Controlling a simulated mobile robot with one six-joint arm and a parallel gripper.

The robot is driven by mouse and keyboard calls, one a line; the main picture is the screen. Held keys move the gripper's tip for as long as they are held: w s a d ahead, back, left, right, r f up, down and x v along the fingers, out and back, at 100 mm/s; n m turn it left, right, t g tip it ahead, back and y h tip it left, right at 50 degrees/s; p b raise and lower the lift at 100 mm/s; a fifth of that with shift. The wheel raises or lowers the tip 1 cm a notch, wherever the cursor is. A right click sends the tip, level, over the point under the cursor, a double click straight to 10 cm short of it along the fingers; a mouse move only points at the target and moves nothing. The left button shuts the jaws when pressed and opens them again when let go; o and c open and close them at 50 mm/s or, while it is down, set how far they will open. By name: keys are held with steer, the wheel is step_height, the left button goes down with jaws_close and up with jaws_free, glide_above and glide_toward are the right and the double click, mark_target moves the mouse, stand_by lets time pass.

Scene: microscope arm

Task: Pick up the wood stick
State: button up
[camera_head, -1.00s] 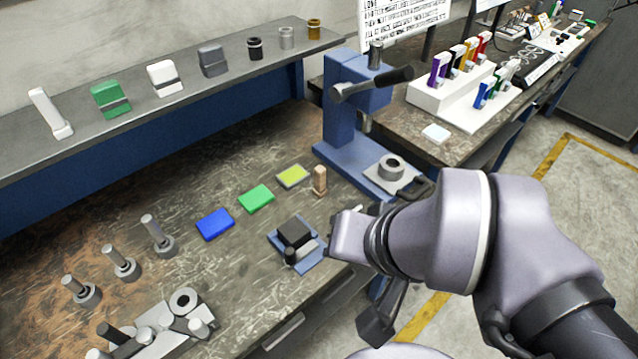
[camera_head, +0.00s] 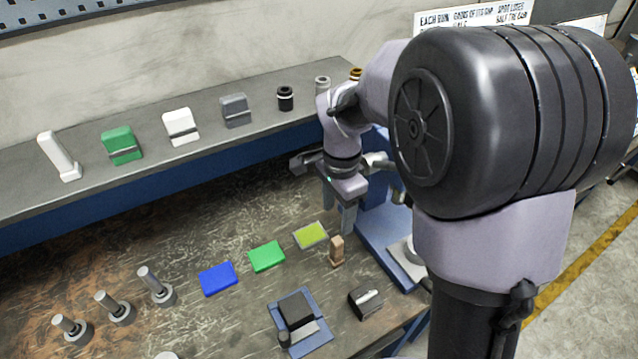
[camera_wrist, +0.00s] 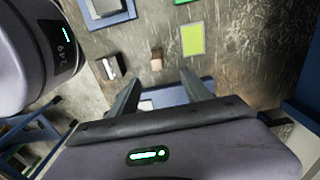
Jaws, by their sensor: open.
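The wood stick (camera_head: 337,250) is a short, light-brown wooden peg standing on the workbench, just right of the yellow-green pad. It also shows in the wrist view (camera_wrist: 156,60), ahead of and between the fingers, near the top. My gripper (camera_head: 342,220) is open and empty, pointing down above the bench, a little behind and above the stick in the head view. In the wrist view its two fingers (camera_wrist: 160,78) are spread wide, with nothing between them. My arm hides part of the blue press behind it.
The blue press (camera_head: 375,238) stands close right of the stick. Yellow-green (camera_head: 310,235), green (camera_head: 267,256) and blue (camera_head: 218,278) pads lie to the left. A dark block on a blue plate (camera_head: 300,318) and a small dark block (camera_head: 366,301) are in front. A shelf (camera_head: 60,205) runs behind.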

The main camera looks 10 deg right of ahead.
mark_target(336, 241)
steer(key=f+b, duration=0.1)
steer(key=f, duration=0.3)
steer(key=f+b, duration=0.2)
steer(key=f, duration=0.2)
steer(key=f+b, duration=0.1)
steer(key=f, duration=0.2)
steer(key=shift+s+a+f+b, duration=0.1)
steer(key=shift+s+f+b, duration=0.2)
steer(key=shift+s+f, duration=0.1)
step_height(336, 241, down, 5)
steer(key=b, duration=0.2)
steer(key=shift+f+b, duration=0.1)
steer(key=shift+b, duration=0.3)
steer(key=shift+r, duration=0.2)
jaws_close()
